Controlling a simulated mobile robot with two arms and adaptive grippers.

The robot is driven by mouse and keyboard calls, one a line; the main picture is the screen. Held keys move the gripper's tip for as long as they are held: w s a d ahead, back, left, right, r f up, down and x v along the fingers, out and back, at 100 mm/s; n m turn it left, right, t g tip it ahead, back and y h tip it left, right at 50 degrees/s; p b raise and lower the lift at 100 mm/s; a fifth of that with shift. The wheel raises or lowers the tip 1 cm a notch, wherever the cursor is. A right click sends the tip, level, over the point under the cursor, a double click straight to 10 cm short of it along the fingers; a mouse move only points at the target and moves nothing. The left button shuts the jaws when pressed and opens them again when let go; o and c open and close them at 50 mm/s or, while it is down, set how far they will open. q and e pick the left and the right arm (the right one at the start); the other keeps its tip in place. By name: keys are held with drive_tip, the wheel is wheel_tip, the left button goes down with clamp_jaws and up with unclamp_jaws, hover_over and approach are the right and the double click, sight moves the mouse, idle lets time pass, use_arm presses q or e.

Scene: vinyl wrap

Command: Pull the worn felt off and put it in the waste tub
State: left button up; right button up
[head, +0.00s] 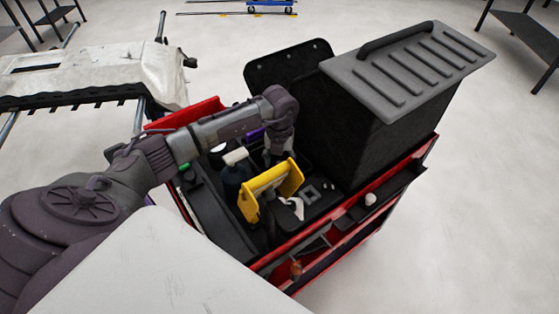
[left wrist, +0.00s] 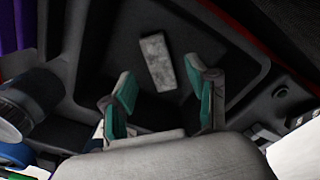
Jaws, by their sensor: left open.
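My left gripper (left wrist: 164,102) is open, with teal finger pads spread apart and nothing between them. Beyond the fingertips, a pale grey, mottled rectangular piece (left wrist: 157,62) lies flat in a dark compartment; it may be the felt, but I cannot tell. In the head view my left arm reaches into the red cart from the left, and its hand (head: 280,145) points down behind a yellow holder (head: 270,187). A large dark bin (head: 375,135) stands on the cart; I cannot tell whether it is the waste tub. My right gripper is not in view.
The bin carries a grey ribbed lid (head: 410,65) with a handle. Bottles (head: 235,170) stand close to my left arm. A red rim (head: 330,215) edges the cart. A white bumper-like panel (head: 90,72) lies on a stand at the left. Open floor lies right of the cart.

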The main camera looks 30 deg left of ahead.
use_arm(q)
wheel_tip(320, 180, up, 12)
drive_tip(key=shift+r, duration=0.15)
idle(0.5)
